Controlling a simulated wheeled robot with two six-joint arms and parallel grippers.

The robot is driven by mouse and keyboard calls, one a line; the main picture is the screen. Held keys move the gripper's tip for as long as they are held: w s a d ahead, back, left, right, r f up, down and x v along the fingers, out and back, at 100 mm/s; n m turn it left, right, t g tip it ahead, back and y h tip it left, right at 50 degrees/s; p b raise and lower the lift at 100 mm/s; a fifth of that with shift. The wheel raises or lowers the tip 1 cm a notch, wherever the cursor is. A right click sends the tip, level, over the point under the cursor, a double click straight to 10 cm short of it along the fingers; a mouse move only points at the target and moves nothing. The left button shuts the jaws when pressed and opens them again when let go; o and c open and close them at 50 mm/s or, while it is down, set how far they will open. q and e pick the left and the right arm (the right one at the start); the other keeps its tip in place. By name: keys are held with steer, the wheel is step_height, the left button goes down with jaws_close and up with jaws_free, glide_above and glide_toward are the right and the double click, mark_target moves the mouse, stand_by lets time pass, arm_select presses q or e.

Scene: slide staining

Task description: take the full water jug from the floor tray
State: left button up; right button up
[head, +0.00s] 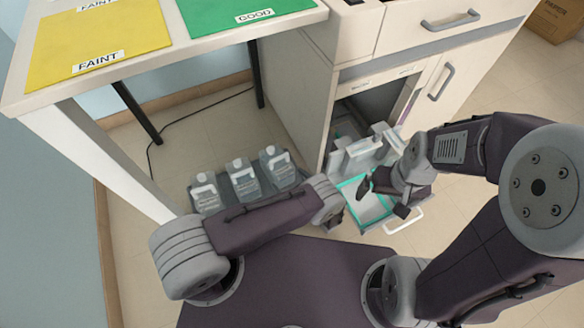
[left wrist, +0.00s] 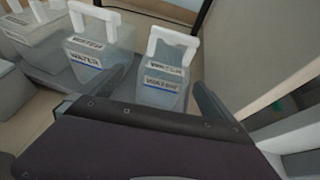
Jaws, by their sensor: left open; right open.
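Three clear jugs with white handles stand in a row on the floor tray (head: 225,171) under the table: a left one (head: 206,197), a middle one (head: 244,182) and a right one (head: 281,170). In the left wrist view, labels reading WATER show on the middle jug (left wrist: 95,62) and the right jug (left wrist: 165,88); how full each is, I cannot tell. My left gripper (left wrist: 166,90) is open, its fingers on either side of the right jug's front in that view; contact is not clear. My right gripper (head: 383,199) is open, over the pulled-out drawer.
The pulled-out drawer (head: 405,220) holds clear containers and a teal-edged item. The cabinet (head: 290,100) stands right of the jugs. The white table (head: 205,45) overhangs them, with yellow and green mats on top. A cardboard box (head: 555,18) is far right.

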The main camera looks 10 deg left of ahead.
mark_target(285, 175)
arm_select(q)
steer(key=shift+w+d+f+m, duration=0.2)
steer(key=shift+d+f+m, duration=0.2)
steer(key=shift+f, duration=0.3)
steer(key=shift+r+t, duration=0.1)
steer(key=shift+t, duration=0.2)
steer(key=b+x, duration=0.1)
steer(key=x, duration=0.2)
steer(key=b+x, duration=0.2)
steer(key=x, duration=0.1)
steer(key=shift+s+f, duration=0.1)
steer(key=shift+f, duration=0.15)
steer(key=shift+w+a, duration=0.3)
steer(key=shift+w, duration=0.05)
steer(key=b+x, duration=0.2)
steer(key=f+b+x, duration=0.1)
steer(key=b+x, duration=0.1)
steer(key=shift+w, duration=0.2)
steer(key=shift+w+a, duration=0.15)
steer(key=shift+w, duration=0.05)
steer(key=shift+r, duration=0.1)
arm_select(e)
step_height(285, 175, down, 8)
steer(key=shift+r, duration=0.2)
arm_select(q)
steer(key=c, duration=1.8)
arm_select(e)
steer(key=shift+w, duration=0.1)
